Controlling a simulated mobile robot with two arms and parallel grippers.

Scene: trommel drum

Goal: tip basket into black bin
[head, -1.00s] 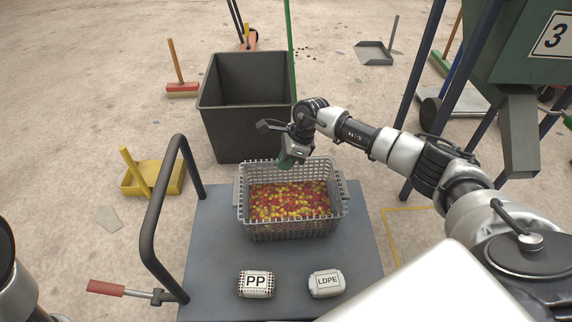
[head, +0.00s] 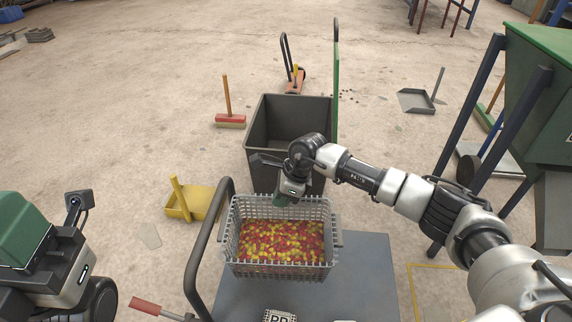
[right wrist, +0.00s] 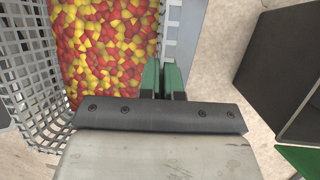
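The grey mesh basket (head: 329,262), full of red and yellow pieces (head: 275,241), overlaps the cart's handle in the head view and looks raised above the cart top. My right gripper (head: 284,197) is shut on its far rim. In the right wrist view, the green fingers (right wrist: 163,80) sit close together at the basket wall (right wrist: 28,68). The black bin (head: 290,110) stands upright behind the basket, its near side partly hidden by my right arm. My left gripper (head: 40,250) is at the left, apart from the basket; its fingertips are not clear.
A green hopper on blue legs (head: 497,110) stands right.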

